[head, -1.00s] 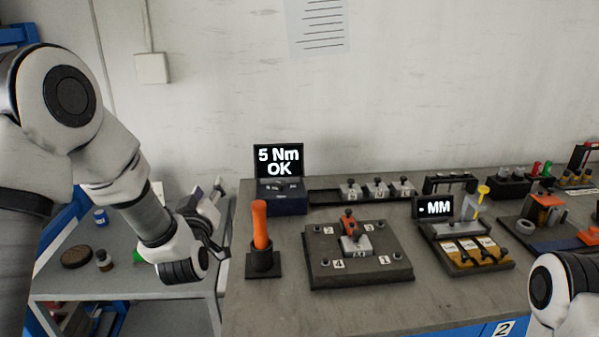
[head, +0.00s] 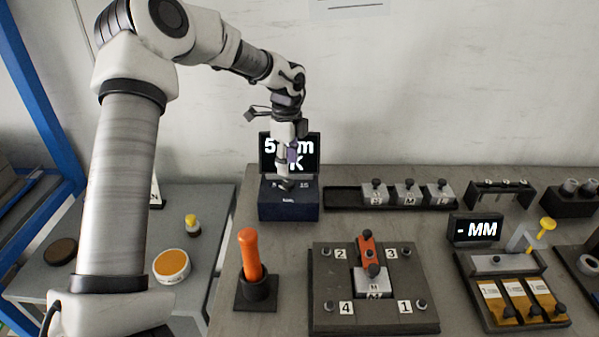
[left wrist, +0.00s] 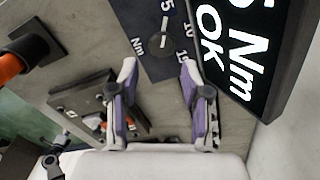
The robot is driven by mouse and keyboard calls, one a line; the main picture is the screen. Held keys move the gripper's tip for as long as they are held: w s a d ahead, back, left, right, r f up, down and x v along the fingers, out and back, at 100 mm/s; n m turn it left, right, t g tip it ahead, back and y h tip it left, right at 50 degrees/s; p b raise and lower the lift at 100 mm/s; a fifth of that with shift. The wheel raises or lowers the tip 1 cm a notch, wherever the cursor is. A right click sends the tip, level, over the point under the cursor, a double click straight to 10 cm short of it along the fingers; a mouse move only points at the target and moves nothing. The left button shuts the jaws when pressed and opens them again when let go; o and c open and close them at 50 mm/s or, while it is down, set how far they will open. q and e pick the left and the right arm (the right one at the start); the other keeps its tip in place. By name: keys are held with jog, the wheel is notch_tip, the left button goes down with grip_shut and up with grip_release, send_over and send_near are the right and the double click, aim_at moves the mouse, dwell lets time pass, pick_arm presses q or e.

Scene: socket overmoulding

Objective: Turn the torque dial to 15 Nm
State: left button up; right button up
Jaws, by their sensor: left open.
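The torque unit is a dark blue box (head: 289,208) with a black screen (head: 309,150) at the back of the bench. In the left wrist view the screen (left wrist: 236,52) shows "Nm OK" and a partly cut-off 5. The dial panel (left wrist: 150,38) carries the marks 5, 10, 15 and Nm. A pale pointer line points near the 5; the dial itself is hard to make out. My left gripper (head: 286,182) points down over the box and partly covers the screen. In the wrist view its open, empty fingers (left wrist: 158,68) straddle the panel's near edge.
An orange-handled tool (head: 250,255) stands in a black holder in front of the box. A dark fixture plate (head: 330,318) with an orange clamp is to its right. A black tray (head: 342,198) with metal blocks lies right of the box. A wall stands close behind.

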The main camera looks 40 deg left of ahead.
aim_at(288, 183)
pick_arm(q)
jog(key=f, duration=0.6)
jog(key=shift+w+a, duration=0.2)
jog(key=shift+w, duration=0.1)
jog(key=shift+s+d+r, duration=0.1)
jog(key=shift+s, duration=0.1)
jog(key=shift+c, duration=0.7)
jog(key=c, duration=0.7)
